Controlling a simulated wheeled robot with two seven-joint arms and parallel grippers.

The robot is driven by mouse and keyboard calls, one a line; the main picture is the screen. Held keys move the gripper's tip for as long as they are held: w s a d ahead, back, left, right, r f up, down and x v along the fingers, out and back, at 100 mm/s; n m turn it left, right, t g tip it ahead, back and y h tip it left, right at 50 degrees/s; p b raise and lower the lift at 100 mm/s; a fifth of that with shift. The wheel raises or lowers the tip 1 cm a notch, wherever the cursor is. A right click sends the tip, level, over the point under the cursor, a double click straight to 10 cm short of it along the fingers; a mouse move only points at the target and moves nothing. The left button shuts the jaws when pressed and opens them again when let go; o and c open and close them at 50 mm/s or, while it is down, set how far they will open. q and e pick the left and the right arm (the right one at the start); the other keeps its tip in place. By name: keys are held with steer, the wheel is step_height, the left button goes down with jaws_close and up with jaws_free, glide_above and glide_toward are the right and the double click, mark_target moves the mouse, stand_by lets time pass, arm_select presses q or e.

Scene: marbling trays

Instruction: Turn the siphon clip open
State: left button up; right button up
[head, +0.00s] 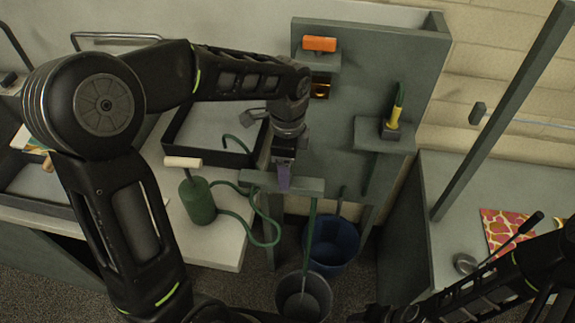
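A green siphon pump (199,203) with a pale handle stands on the white counter, and its green hose (262,243) loops to the right. My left gripper (285,160) points down above a grey bar (306,186) at the front of the grey rack. A purple piece (284,178) shows at its fingertips, in front of the bar. I cannot tell whether the fingers are shut on it. No siphon clip can be made out for certain; the gripper hides part of this area. My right arm shows at lower right, but its gripper is out of view.
A black tray (174,133) lies behind the pump. A grey bucket (304,299) and a blue bucket (351,250) stand below the bar. The rack's shelves hold an orange block (319,44) and a yellow-green tool (395,114). A grey post (500,115) rises at right.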

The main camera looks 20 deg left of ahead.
stand_by(0.4)
arm_select(q)
steer(key=o, duration=1.4)
steer(key=shift+c, duration=0.2)
steer(key=shift+r, duration=0.1)
step_height(320, 180, up, 8)
steer(key=shift+f+b, duration=0.15)
steer(key=shift+b, duration=0.25)
steer(key=shift+f, duration=0.1)
